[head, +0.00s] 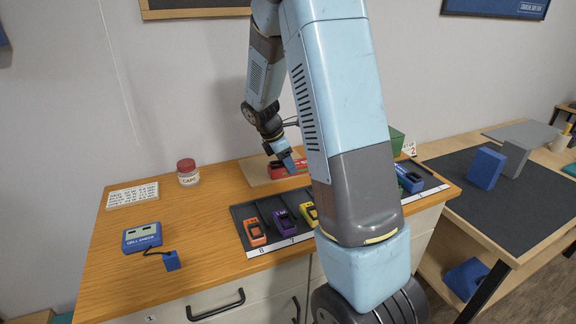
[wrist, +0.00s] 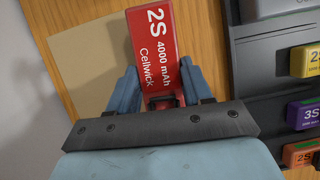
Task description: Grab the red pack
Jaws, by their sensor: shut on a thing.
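The red pack (wrist: 150,42), marked "2S 4000 mAh Cellwick", is between the two blue fingers of my gripper (wrist: 157,90) in the wrist view. My gripper is shut on it, near its black-marked end. In the head view the red pack (head: 290,168) is at the back of the wooden bench top, over or on a tan board, with my gripper (head: 286,160) at it. I cannot tell whether it touches the board. My arm hides part of the area to its right.
A black tray (head: 241,212) holds orange (head: 255,231), purple (head: 285,222), yellow (head: 309,214) and blue (head: 409,178) packs. A cell checker (head: 142,237) and a jar with a red lid (head: 188,175) stand at left. A tan board (wrist: 85,72) lies beside the red pack.

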